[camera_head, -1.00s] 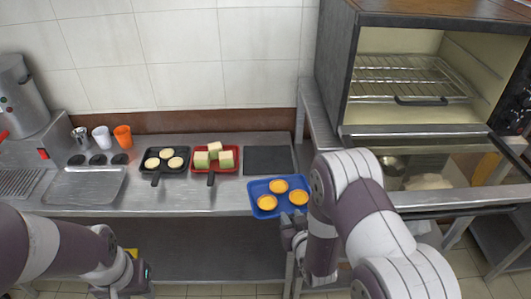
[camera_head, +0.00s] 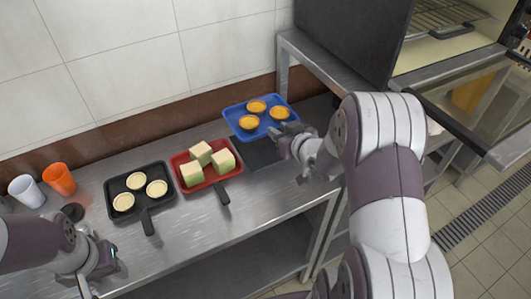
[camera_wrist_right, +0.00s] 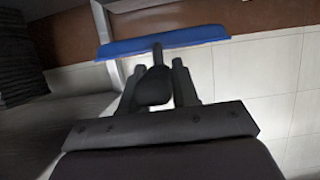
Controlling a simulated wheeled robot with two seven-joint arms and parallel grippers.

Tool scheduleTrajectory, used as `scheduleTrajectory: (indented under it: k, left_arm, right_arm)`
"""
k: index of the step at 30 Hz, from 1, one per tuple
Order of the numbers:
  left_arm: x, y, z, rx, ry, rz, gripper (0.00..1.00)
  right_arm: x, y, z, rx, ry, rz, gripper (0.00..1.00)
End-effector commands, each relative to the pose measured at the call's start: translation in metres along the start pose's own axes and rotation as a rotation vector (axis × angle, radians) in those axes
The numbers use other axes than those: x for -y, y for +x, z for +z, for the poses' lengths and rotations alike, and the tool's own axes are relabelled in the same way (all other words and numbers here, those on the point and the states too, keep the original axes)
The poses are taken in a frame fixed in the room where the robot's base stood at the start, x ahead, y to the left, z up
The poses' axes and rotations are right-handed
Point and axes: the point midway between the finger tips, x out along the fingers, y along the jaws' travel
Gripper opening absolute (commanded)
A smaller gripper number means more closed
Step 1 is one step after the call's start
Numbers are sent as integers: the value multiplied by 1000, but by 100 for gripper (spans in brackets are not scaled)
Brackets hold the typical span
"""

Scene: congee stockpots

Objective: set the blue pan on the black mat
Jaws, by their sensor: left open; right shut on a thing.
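The blue pan (camera_head: 236,113) holds three round yellow tarts and is held up over the back part of the black mat (camera_head: 262,154). The pan hides part of the mat. My right gripper (camera_head: 285,137) is shut on the pan's handle at the pan's near right side. In the right wrist view the dark handle (camera_wrist_right: 157,60) runs between the fingers to the blue pan edge (camera_wrist_right: 180,40). A gap to the mat seems to show, but its height is hard to tell. My left gripper (camera_head: 100,272) is open and empty at the lower left, over the counter's front.
Left of the mat is a red pan (camera_head: 236,169) with pale green-sided blocks, then a black pan (camera_head: 112,206) with round pale pieces. White (camera_head: 26,190) and orange (camera_head: 60,179) cups stand at the left. An open oven (camera_head: 445,40) is at the upper right.

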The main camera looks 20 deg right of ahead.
Motion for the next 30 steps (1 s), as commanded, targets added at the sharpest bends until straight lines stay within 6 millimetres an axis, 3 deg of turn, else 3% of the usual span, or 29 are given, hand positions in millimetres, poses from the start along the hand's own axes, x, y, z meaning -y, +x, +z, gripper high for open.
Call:
scheduleTrajectory:
  k: [1, 4, 9, 19, 25, 26, 27, 28, 30]
  left_arm:
    - [0, 12, 1, 0, 0, 0, 47]
    - [0, 16, 2, 0, 0, 0, 47]
    - [0, 19, 2, -1, 0, 0, 47]
    - [0, 24, 3, -1, 0, 0, 47]
    - [0, 24, 3, -1, 0, 0, 47]
    - [0, 24, 3, -1, 0, 0, 47]
    - [0, 24, 3, -1, 0, 0, 47]
    - [0, 24, 3, -1, 0, 0, 47]
    - [0, 24, 3, -1, 0, 0, 47]
  right_arm:
    - [-10, 0, 4, -6, -1, 7, 0]
    - [-20, -2, 10, -3, 4, 8, 0]
    - [-21, 11, 45, 2, 7, 5, 0]
    - [-20, 30, 91, -1, 7, 5, 0]
    - [-20, 32, 94, -3, 4, 6, 0]
    - [-20, 32, 95, 0, 5, 6, 36]
    - [-20, 32, 95, 0, 5, 6, 49]
    - [-20, 32, 95, 0, 5, 6, 55]
    - [-20, 32, 95, 0, 5, 6, 55]
